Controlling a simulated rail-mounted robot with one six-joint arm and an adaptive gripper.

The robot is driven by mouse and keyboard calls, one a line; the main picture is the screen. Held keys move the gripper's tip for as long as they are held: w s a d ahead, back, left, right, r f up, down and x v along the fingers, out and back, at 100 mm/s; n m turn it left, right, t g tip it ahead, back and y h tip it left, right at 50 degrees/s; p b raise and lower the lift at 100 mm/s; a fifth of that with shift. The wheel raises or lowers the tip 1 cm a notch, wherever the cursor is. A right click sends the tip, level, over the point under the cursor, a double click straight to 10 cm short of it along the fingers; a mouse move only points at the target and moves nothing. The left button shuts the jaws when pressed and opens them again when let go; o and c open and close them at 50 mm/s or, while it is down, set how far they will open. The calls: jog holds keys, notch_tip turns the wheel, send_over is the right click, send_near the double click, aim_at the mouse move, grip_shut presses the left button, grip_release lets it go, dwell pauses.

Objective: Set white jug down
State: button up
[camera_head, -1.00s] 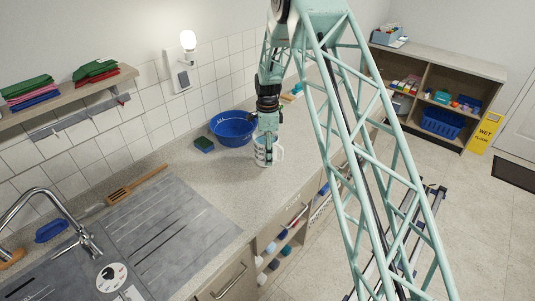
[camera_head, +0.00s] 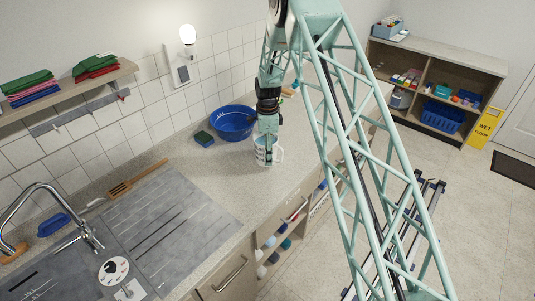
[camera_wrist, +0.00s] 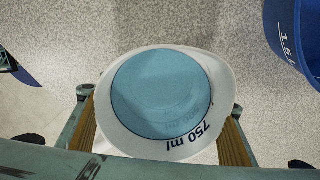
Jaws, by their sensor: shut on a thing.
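The white jug (camera_head: 262,152) is at the countertop (camera_head: 212,178), right of the sink's drainboard and in front of a blue bowl. My gripper (camera_head: 267,141) reaches down from above and is shut on the jug. In the wrist view the jug (camera_wrist: 222,82) is seen from above, with "750 ml" on its wall and a flat blue area inside. The fingers (camera_wrist: 160,120) press on its left and right sides. I cannot tell whether the jug's base touches the counter.
The blue bowl (camera_head: 234,123) stands close behind the jug, with a green-and-blue sponge (camera_head: 204,139) to its left. A wooden spatula (camera_head: 135,181) lies by the drainboard (camera_head: 170,225). Bare counter lies left and front of the jug.

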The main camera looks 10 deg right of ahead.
jog(key=o, duration=1.5)
jog(key=shift+f, duration=0.1)
jog(key=shift+r, duration=0.2)
jog(key=shift+r+b, duration=0.75)
jog(key=shift+r, duration=5.2)
jog(key=shift+r, duration=0.1)
